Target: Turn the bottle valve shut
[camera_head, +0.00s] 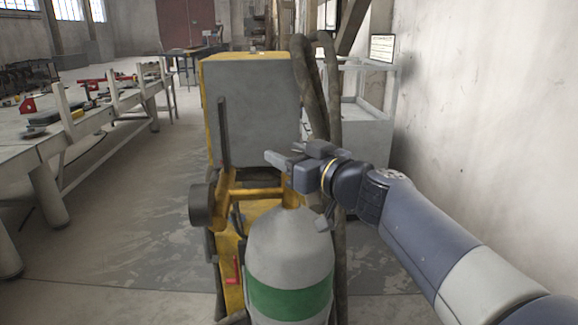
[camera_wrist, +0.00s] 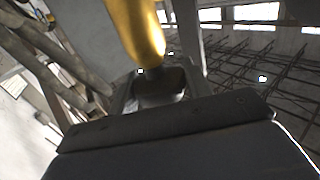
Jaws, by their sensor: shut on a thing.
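The gas bottle (camera_head: 290,250) is grey with a green band and stands upright at the lower centre of the head view. My gripper (camera_head: 288,160) is above the bottle's shoulder, at its top end, reaching in from the right. It is shut on the bottle valve, which it mostly hides in the head view. A yellow neck piece (camera_head: 291,198) shows just below the gripper. In the wrist view a dark grey piece (camera_wrist: 160,84) sits at the jaws, with a yellow rounded part (camera_wrist: 138,28) beyond it. Contact details are hard to make out.
A yellow-framed machine with a grey cabinet (camera_head: 255,110) stands directly behind the bottle. Thick hoses (camera_head: 330,90) hang on its right side. A long workbench (camera_head: 50,140) with tools is at the left. A wall (camera_head: 480,120) bounds the right. Floor is free between bench and machine.

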